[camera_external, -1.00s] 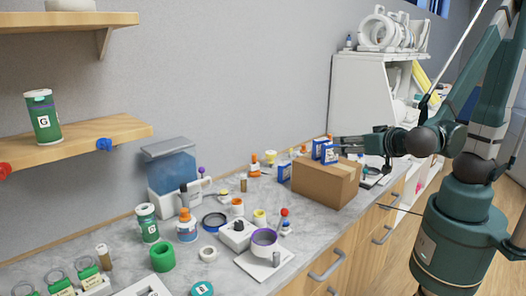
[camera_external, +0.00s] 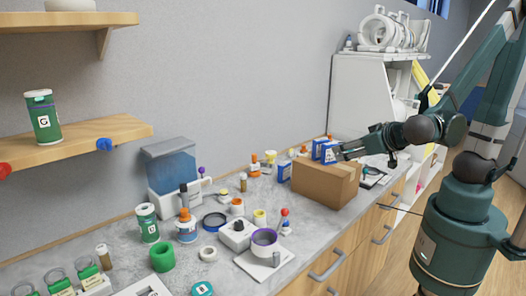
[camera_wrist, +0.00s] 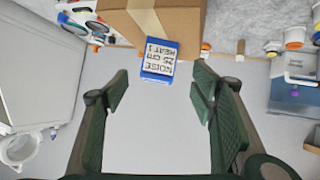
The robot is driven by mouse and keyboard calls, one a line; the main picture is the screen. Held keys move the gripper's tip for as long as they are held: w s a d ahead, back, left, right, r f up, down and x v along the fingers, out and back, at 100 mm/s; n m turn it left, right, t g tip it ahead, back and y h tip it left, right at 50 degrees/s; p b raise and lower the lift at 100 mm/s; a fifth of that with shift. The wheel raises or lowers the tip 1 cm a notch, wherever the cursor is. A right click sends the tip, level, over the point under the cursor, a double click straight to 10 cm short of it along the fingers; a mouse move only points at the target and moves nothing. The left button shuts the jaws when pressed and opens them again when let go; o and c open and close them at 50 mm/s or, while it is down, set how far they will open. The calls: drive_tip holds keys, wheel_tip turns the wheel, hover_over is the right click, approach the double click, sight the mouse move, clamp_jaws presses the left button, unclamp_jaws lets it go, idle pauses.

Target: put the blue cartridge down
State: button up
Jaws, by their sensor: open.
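The blue cartridge (camera_external: 328,154) has a white label and rests on the top of a cardboard box (camera_external: 322,188), near its back edge. In the wrist view the cartridge (camera_wrist: 158,61) shows its printed label, with the box (camera_wrist: 183,22) around its far end. My gripper (camera_wrist: 161,88) is open and empty. The cartridge lies just beyond the fingertips, roughly centred between them and apart from both. In the external view my gripper (camera_external: 343,152) is just right of the cartridge, above the box.
The counter (camera_external: 225,257) to the left is crowded with bottles, rings and tape. A white cabinet (camera_external: 357,98) stands behind the box, against the wall.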

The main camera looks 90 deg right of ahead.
drive_tip(key=s+a+r+n+t+y, duration=0.1)
drive_tip(key=s+a+n+t+y, duration=0.1)
drive_tip(key=a+n+y, duration=0.7)
drive_tip(key=shift+s+a+r+n+y, duration=0.25)
drive_tip(key=shift+s+r+n+y, duration=0.1)
drive_tip(key=shift+s+n+y, duration=0.6)
